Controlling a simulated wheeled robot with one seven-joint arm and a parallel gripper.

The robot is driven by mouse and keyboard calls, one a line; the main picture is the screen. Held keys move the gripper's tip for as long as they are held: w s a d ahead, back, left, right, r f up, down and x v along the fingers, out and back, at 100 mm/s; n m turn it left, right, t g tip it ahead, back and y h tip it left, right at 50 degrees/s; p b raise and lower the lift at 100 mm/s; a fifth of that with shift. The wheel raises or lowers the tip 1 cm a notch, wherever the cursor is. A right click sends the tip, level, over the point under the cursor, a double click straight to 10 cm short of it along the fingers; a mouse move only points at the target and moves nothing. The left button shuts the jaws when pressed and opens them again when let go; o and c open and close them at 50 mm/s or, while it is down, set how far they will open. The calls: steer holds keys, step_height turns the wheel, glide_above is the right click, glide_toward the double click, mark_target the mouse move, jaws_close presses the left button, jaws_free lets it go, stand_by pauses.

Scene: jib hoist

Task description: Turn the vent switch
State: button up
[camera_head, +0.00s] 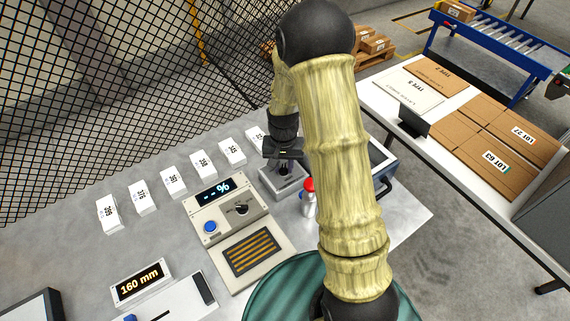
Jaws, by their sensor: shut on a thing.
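My gripper (284,166) is at the back of the grey bench, pointing down over a small light-grey box (286,186). Its fingers are shut on a small dark part on top of this box; the part is mostly hidden between them. I cannot read a label, so I cannot tell for sure that it is the vent switch, nor how far it is turned. A control panel (207,238) stands to the left of the gripper. It has a display reading "- - %", a blue button (210,227) and a black knob (241,208), which my gripper does not touch.
A red-topped bottle (308,196) stands close right of the grey box, partly behind my arm. Several white labelled blocks (173,182) line the back, before a mesh fence (120,90). A "160 mm" display (140,283) is front left.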

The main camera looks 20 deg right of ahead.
mark_target(284, 167)
steer(key=n, duration=0.3)
steer(key=shift+w, duration=0.1)
steer(key=n, duration=0.4)
steer(key=shift+r+n, duration=0.15)
steer(key=shift+n, duration=0.25)
steer(key=n+p, duration=0.1)
steer(key=n, duration=0.3)
steer(key=n+p, duration=0.1)
steer(key=n, duration=0.3)
steer(key=shift+n, duration=0.3)
steer(key=shift+w, duration=0.1)
steer(key=o, duration=0.9)
steer(key=shift+c, duration=0.2)
steer(key=shift+o, duration=0.7)
step_height(284, 167, up, 17)
steer(key=b, duration=0.1)
steer(key=shift+r, duration=0.15)
